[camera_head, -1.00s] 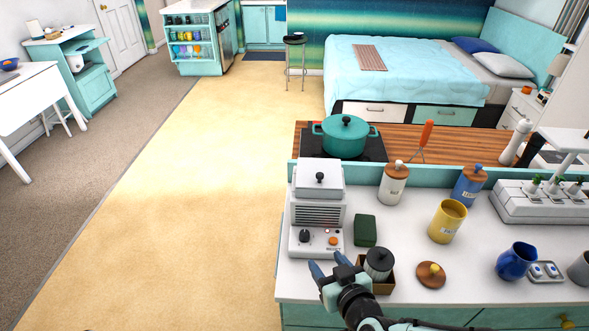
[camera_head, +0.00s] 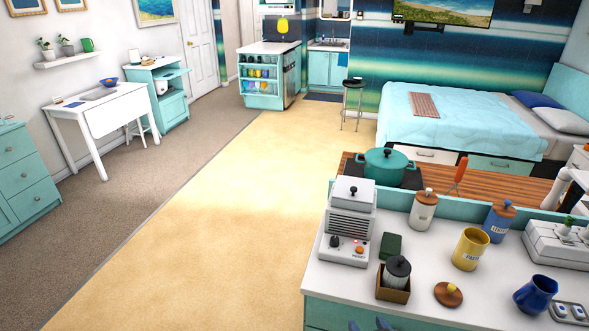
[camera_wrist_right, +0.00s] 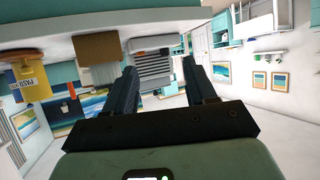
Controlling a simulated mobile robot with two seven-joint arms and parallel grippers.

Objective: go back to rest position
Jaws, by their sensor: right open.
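My right gripper (camera_head: 368,325) shows only as two blue fingertips at the bottom edge of the head view, just in front of the white counter (camera_head: 322,272). In the right wrist view, its two dark fingers (camera_wrist_right: 161,75) stand apart with nothing between them. That view is upside down, with the counter along the top. The gripper is apart from the wooden box (camera_head: 393,292) holding a dark-lidded canister (camera_head: 397,270). My left gripper is not in view.
On the counter stand a white appliance (camera_head: 348,225), a green block (camera_head: 390,246), a yellow canister (camera_head: 470,249), a wooden lid (camera_head: 448,294) and a blue mug (camera_head: 536,293). The yellow floor (camera_head: 215,255) to the left is clear.

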